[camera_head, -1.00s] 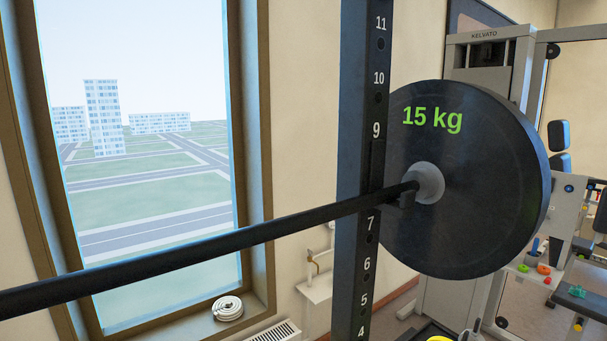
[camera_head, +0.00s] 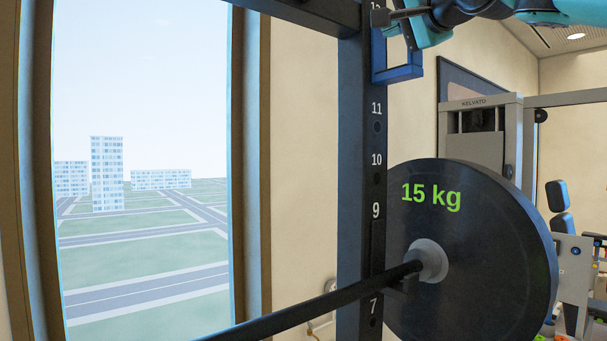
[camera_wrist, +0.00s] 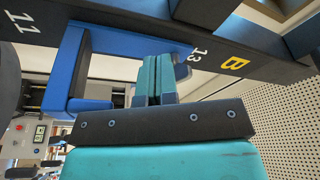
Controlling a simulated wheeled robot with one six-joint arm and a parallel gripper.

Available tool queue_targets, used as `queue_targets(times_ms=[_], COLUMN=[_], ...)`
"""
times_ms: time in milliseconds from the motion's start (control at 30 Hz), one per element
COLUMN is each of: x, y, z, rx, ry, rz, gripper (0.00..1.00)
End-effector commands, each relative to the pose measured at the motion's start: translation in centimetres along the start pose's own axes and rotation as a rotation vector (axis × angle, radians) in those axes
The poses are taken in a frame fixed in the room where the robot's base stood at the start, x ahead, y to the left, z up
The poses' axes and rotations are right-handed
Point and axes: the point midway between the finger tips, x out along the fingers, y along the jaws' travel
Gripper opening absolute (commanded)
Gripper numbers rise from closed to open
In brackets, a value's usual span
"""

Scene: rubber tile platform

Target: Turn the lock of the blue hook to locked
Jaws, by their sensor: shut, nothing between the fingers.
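The blue hook (camera_head: 398,73) is mounted on the dark upright post just above the number 11, near the top of the head view. The blue hook (camera_wrist: 72,65) also shows in the wrist view, left of and behind my fingers. My gripper (camera_wrist: 158,62) is shut and empty, its teal fingers side by side at the hook's blue plate. A small grey-blue piece (camera_wrist: 183,66) sits just right of the fingertips; I cannot tell whether it is the lock or whether they touch. The lock's position is not clear. In the head view my arm covers part of the hook's top.
A barbell (camera_head: 350,297) with a 15 kg plate (camera_head: 470,230) rests on the post (camera_head: 360,160) below the hook. A dark beam (camera_head: 300,15) crosses at the top. A window stands left; gym machines (camera_head: 480,115) stand behind at right.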

Motion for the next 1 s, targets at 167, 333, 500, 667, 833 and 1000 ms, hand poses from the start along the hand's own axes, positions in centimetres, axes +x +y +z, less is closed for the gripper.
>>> queue_targets(times_ms=[167,333,500,667,833,1000], x=[0.06,0.04,0.07,0.12,0.14,0.2], y=[0.04,0.04,0.02,-0.06,-0.17,-0.24], z=[-0.01,-0.05,-0.18,-0.36,-0.56,-0.71], rx=[0.0,0.0,0.0,0.0,-0.001,0.0], ry=[0.0,0.001,0.001,0.002,0.002,0.001], rz=[0.001,0.001,0.001,0.001,0.001,0.002], gripper=[0.0,0.0,0.0,0.0,0.0,0.0])
